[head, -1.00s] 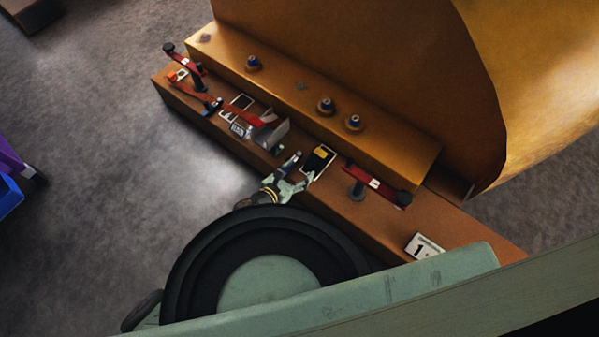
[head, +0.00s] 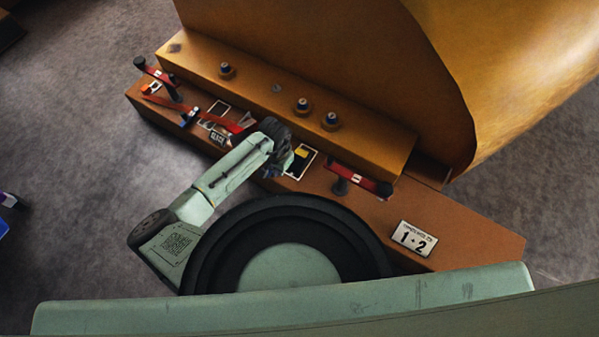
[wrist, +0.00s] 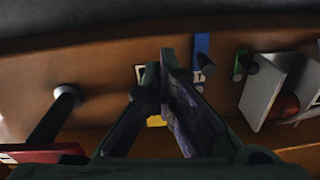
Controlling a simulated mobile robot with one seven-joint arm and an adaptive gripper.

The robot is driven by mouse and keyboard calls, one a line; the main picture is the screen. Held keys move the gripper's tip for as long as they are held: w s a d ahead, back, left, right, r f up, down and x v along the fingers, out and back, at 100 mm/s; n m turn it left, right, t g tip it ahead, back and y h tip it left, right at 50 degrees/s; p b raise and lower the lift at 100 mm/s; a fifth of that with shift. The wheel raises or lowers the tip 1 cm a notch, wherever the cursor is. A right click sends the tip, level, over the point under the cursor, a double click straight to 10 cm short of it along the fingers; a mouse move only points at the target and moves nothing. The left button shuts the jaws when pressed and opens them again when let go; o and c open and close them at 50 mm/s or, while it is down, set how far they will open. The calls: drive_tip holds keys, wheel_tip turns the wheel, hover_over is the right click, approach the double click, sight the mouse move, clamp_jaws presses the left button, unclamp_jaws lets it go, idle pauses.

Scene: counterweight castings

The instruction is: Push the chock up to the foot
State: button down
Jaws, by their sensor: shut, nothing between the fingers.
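My gripper (wrist: 158,70) is shut and empty, its fingertips together over the brown ledge (wrist: 100,75). In the head view my gripper (head: 285,163) is low at the ledge, beside a black-and-yellow card (head: 302,160). A pale grey angled piece (wrist: 270,85), likely the chock, stands to the right of the fingertips in the wrist view, apart from them. A dark red round part (wrist: 284,106) shows against it. A blue piece (wrist: 202,48) and a small green piece (wrist: 240,65) lie between. I cannot tell which part is the foot.
A "1-2" plate (head: 414,238) lies right.

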sight(290, 179)
drive_tip(key=shift+n+g, duration=0.3)
drive_tip(key=shift+n, duration=0.2)
drive_tip(key=f, duration=0.6)
drive_tip(key=s+f+b, duration=0.1)
drive_tip(key=f, duration=0.2)
drive_tip(key=shift+d, duration=0.25)
drive_tip(key=shift+w+d+f, duration=0.1)
drive_tip(key=shift+w+d, duration=0.3)
drive_tip(key=shift+w, duration=0.2)
drive_tip(key=shift+w+d+f, duration=0.1)
drive_tip(key=shift+w+d, duration=0.3)
drive_tip(key=shift+w, duration=0.15)
drive_tip(key=shift+w+d, duration=0.35)
drive_tip(key=shift+w, duration=0.15)
